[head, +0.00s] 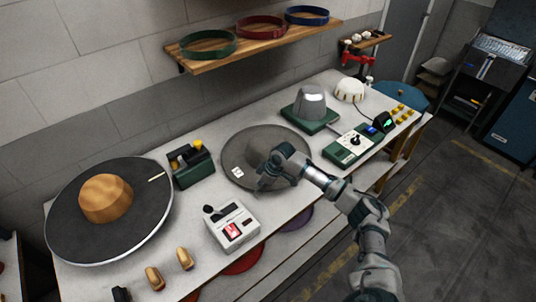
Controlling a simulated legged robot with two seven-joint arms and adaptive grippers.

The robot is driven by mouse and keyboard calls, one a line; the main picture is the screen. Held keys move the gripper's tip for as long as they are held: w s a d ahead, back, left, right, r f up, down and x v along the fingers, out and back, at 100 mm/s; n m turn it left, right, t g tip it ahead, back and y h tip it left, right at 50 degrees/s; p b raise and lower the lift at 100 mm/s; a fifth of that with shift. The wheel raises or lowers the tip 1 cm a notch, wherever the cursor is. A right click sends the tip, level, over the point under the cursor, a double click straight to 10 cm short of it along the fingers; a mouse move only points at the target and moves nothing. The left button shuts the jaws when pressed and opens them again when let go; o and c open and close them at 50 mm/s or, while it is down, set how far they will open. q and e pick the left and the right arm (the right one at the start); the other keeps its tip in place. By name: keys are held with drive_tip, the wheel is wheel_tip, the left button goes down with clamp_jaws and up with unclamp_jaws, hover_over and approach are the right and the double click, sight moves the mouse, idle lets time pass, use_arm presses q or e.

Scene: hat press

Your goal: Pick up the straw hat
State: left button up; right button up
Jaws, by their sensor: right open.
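No clearly straw-coloured hat shows in the head view. A grey wide-brimmed hat (238,148) with a small white tag lies on the middle of the workbench. My right gripper (264,182) is open over the front part of this hat, and its wrist hides part of the crown and brim. I cannot tell whether the fingers touch the hat. At the left, a rounded tan wooden form (105,199) sits on a large dark disc (72,232). My left gripper is not in view.
A green-based metal dome (311,100), a green control box (350,146) and a white dome (349,89) stand right of the hat. A green box (191,167) and a white device (232,226) stand left of it. A shelf (235,54) holds coloured bands.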

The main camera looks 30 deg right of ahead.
drive_tip(key=shift+w+a, duration=0.1)
drive_tip(key=shift+a, duration=0.45)
drive_tip(key=shift+a+r, duration=0.15)
drive_tip(key=c, duration=0.5)
clamp_jaws()
drive_tip(key=shift+d, duration=0.55)
drive_tip(key=shift+r, duration=0.15)
drive_tip(key=r, duration=0.5)
drive_tip(key=r+p, duration=0.1)
drive_tip(key=r, duration=0.2)
drive_tip(key=shift+a+r, duration=0.15)
drive_tip(key=shift+a, duration=0.15)
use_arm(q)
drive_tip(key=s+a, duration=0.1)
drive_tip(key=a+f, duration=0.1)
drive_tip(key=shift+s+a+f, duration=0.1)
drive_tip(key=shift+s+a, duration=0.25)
use_arm(e)
drive_tip(key=shift+d+r, duration=0.2)
drive_tip(key=shift+r, duration=0.4)
